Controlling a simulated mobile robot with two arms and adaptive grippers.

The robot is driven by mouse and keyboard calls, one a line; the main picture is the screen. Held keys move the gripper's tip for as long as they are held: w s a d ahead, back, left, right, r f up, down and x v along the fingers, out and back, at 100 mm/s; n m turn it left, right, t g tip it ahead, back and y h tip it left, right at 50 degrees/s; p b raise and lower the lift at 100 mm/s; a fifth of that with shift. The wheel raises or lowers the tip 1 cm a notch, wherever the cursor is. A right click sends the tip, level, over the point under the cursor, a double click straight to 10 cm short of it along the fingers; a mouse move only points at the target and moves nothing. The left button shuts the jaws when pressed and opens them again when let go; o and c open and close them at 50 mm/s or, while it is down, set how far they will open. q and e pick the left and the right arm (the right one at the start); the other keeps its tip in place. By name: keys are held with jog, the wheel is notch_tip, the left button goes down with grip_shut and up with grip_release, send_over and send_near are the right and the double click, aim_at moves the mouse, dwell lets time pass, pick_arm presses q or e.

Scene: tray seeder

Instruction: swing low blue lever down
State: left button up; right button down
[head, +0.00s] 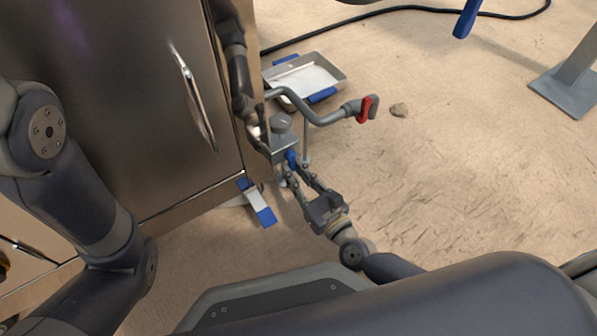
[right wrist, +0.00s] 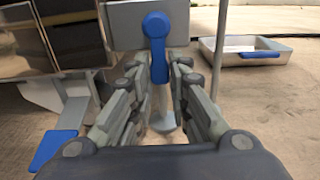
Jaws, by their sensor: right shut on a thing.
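The blue lever (right wrist: 155,45) is on the front of a grey metal box (right wrist: 117,22) and points down from its round pivot in the right wrist view. In the head view only a small blue part of the lever (head: 291,157) shows below the box (head: 283,150). My right gripper (head: 298,172) is shut on the lever, with a finger on each side of it in the right wrist view (right wrist: 161,72). My left arm is at the left of the head view, but its gripper is out of sight.
A blue-ended pedal (head: 257,203) sticks out low beside the steel cabinet (head: 150,110). A bent pipe with a red handle (head: 366,109) passes above the box. A shallow tray (head: 328,65) lies on the floor behind. Open floor is to the right.

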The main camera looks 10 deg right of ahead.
dwell(0.5)
jog(key=c, duration=1.5)
grip_release()
